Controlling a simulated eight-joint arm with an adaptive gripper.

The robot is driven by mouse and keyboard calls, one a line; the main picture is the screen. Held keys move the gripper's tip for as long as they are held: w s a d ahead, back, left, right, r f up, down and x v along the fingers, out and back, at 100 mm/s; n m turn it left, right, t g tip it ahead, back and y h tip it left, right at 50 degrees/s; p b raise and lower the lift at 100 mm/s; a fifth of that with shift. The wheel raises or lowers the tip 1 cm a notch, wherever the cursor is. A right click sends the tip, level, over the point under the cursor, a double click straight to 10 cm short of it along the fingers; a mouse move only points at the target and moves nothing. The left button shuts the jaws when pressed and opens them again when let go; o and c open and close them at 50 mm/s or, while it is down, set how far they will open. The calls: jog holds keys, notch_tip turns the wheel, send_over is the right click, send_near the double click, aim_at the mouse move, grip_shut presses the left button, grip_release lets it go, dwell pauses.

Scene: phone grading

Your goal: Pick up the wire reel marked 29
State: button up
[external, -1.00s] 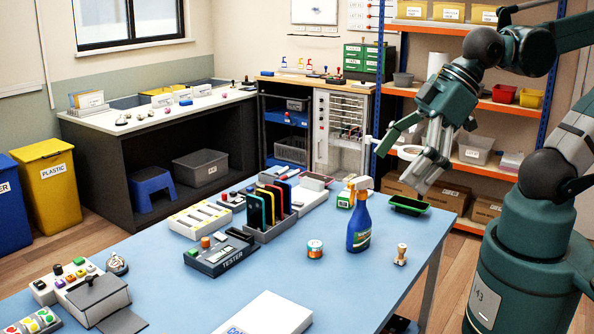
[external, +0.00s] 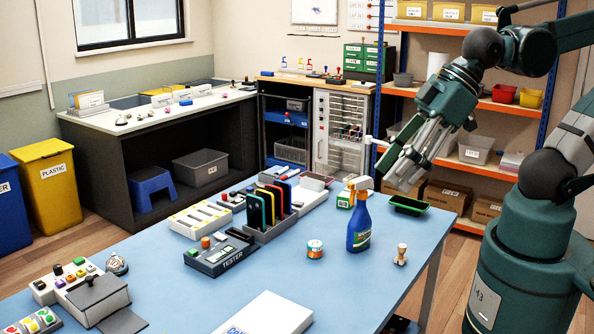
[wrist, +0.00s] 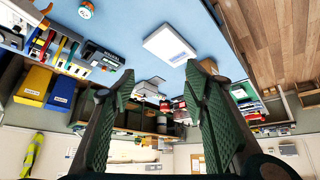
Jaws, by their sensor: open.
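A small wire reel (external: 315,248) with an orange body and pale top stands on the blue table, left of the blue spray bottle; its number is too small to read. In the wrist view a small round orange and white thing (wrist: 86,11), which looks like the same reel, shows at the top edge. My gripper (external: 400,172) is above the table's far right part, beyond and to the right of the reel, apart from it. Its green fingers are open and empty in the wrist view (wrist: 160,76).
The blue spray bottle (external: 359,226) stands close to the reel. A wooden stamp (external: 401,254) is to its right, a green tray (external: 409,205) behind, and a tester (external: 220,254) to its left. A white box (external: 265,316) lies in front. Bare table surrounds the reel.

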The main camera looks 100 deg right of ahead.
jog(key=shift+w+d, duration=0.1)
jog(key=m+g+h+b, duration=0.15)
jog(key=m+g, duration=0.55)
jog(key=m, duration=0.8)
send_over(315, 244)
jog(key=a, duration=0.1)
notch_tip(315, 244, down, 24)
jog(key=shift+b, duration=0.3)
jog(key=shift+d+f+m, duration=0.2)
jog(key=shift+f+m, duration=0.2)
jog(key=shift+d+f, duration=0.15)
jog(key=shift+f, duration=1.15)
jog(key=shift+d+f+b, duration=0.15)
jog(key=shift+f+b, duration=0.3)
jog(key=shift+f, duration=0.85)
jog(key=shift+d+f+b, duration=0.15)
jog(key=shift+f+b, duration=0.25)
jog(key=shift+f, duration=0.85)
